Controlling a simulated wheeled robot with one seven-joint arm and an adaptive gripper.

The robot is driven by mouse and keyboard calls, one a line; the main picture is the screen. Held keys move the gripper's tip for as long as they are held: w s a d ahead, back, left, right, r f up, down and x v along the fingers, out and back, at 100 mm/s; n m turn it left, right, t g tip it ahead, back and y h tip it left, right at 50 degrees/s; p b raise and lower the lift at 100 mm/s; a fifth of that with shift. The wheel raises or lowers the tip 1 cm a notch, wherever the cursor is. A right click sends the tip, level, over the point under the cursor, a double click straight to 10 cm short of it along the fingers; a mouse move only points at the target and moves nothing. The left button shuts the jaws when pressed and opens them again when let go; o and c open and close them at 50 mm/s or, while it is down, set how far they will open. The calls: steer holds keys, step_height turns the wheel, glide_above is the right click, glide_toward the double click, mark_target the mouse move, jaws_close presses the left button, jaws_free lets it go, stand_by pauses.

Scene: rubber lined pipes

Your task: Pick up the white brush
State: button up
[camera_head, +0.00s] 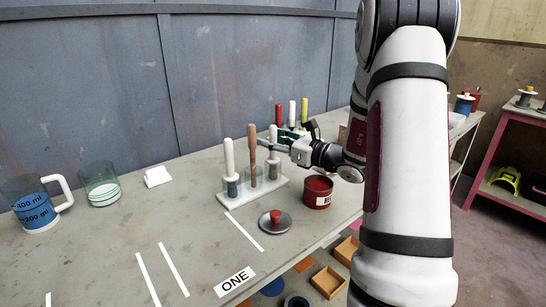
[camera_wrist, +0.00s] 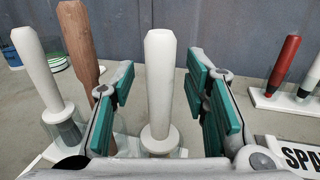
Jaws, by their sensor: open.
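A row of three upright brushes stands in a white rack (camera_head: 240,197) near the middle of the table. Two have white handles and the middle one is brown. My gripper (camera_head: 283,142) is at the right-hand white brush (camera_head: 272,139). In the wrist view this white brush (camera_wrist: 159,75) stands upright between the open green-padded fingers, with a gap on each side. The other white brush (camera_head: 228,158) is at the left end, also seen in the wrist view (camera_wrist: 38,75). The brown brush (camera_wrist: 78,45) is close beside my left finger in that view.
A second rack behind holds red (camera_head: 278,115), white (camera_head: 292,113) and yellow (camera_head: 304,110) handles. A red can (camera_head: 317,192) and a small dish with a red knob (camera_head: 276,222) stand in front. A measuring jug (camera_head: 38,207) and a glass (camera_head: 101,186) are at left.

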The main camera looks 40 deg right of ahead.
steer(key=shift+c, duration=0.6)
jaws_close()
